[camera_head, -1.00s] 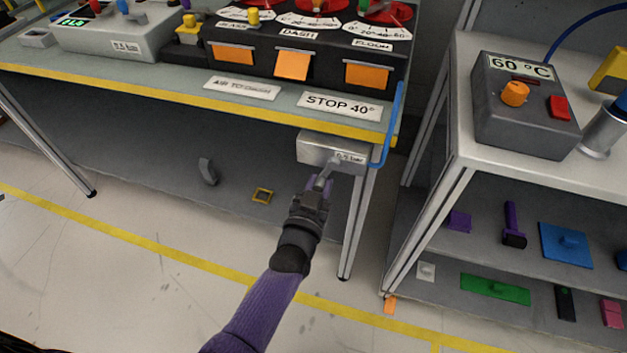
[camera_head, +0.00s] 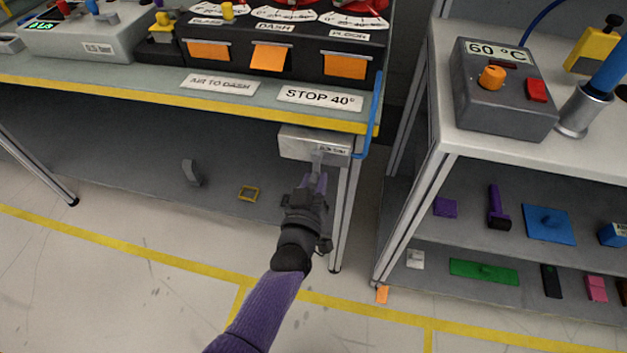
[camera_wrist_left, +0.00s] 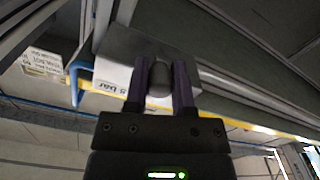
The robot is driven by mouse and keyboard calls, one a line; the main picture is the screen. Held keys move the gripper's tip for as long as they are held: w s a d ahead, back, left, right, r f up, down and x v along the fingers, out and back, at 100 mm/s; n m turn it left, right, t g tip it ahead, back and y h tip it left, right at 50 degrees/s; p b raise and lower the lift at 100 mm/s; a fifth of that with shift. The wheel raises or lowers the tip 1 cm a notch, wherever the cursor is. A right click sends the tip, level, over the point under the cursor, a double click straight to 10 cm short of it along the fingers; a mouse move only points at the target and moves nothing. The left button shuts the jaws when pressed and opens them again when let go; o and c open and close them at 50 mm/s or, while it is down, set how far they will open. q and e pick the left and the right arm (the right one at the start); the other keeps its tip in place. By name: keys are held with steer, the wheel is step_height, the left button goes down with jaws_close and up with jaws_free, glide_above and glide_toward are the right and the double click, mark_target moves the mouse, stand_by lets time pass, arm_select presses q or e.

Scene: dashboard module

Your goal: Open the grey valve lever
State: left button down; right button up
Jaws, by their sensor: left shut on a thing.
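The grey valve lever (camera_head: 319,158) sticks out from the front of a light grey box (camera_head: 301,145) under the right end of the workbench. My left gripper (camera_head: 317,184) is at the lever, its purple fingers shut on it. In the left wrist view the lever's rounded grey end (camera_wrist_left: 159,82) sits between the two fingers (camera_wrist_left: 164,88), below the box (camera_wrist_left: 125,55). The fingers and gripper body hide part of the lever in the head view. My right gripper is not in view.
A bench leg (camera_head: 344,220) stands just right of my gripper. A shelf unit (camera_head: 410,220) stands further right.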

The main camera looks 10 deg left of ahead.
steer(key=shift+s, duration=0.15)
arm_select(q)
steer(key=c, duration=0.9)
jaws_free()
steer(key=o, duration=0.4)
steer(key=shift+o, duration=0.2)
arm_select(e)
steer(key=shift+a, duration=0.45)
arm_select(q)
steer(key=shift+s, duration=0.25)
steer(key=s+p, duration=0.3)
steer(key=s, duration=0.6)
steer(key=shift+s, duration=0.2)
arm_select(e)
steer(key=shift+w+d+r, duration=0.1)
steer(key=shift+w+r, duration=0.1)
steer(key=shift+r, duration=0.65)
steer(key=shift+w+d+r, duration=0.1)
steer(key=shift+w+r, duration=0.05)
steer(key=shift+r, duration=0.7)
